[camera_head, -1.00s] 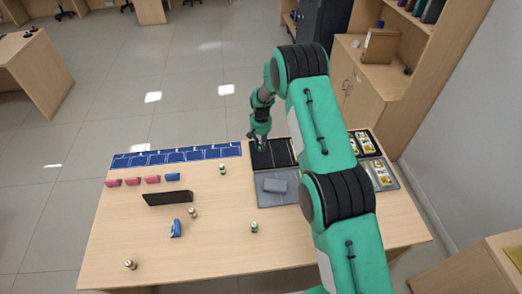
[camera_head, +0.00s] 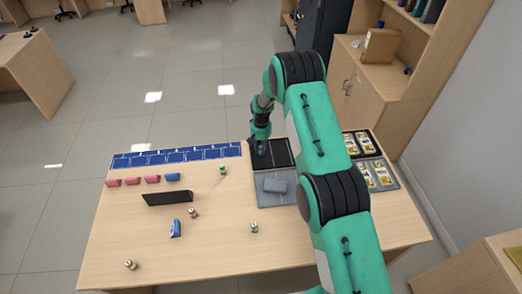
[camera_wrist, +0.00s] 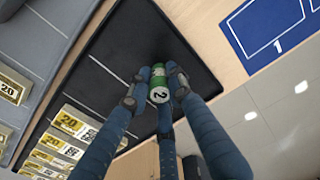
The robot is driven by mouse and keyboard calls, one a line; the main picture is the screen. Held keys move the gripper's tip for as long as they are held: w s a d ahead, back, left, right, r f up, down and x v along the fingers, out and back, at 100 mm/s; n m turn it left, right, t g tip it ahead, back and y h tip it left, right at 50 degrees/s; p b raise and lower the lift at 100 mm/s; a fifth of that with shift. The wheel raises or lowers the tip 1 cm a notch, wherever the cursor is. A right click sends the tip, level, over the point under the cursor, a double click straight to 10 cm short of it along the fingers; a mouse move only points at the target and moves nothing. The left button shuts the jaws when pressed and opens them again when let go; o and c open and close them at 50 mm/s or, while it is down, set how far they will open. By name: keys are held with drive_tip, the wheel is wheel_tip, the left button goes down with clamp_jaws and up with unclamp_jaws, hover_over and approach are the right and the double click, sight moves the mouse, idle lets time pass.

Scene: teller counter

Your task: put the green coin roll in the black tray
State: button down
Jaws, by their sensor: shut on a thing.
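The green coin roll (camera_wrist: 159,84) stands on end between the fingers of my gripper (camera_wrist: 157,87), with a white band and a "2" on its near end. My gripper is shut on it. In the head view my gripper (camera_head: 258,146) is over the left part of the black tray (camera_head: 282,152), and the held roll is hidden or too small to make out. The black tray (camera_wrist: 118,48) lies behind the roll in the wrist view, with thin white dividing lines. I cannot tell whether the roll touches the tray floor.
Trays of banknotes (camera_head: 382,173) lie right of my arm. Two other green-and-white rolls (camera_head: 222,169) (camera_head: 254,227) stand on the counter (camera_head: 210,245).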

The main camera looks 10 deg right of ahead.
sight(261, 147)
drive_tip(key=shift+f, duration=0.15)
drive_tip(key=c, duration=1.6)
unclamp_jaws()
drive_tip(key=shift+r, duration=6.15)
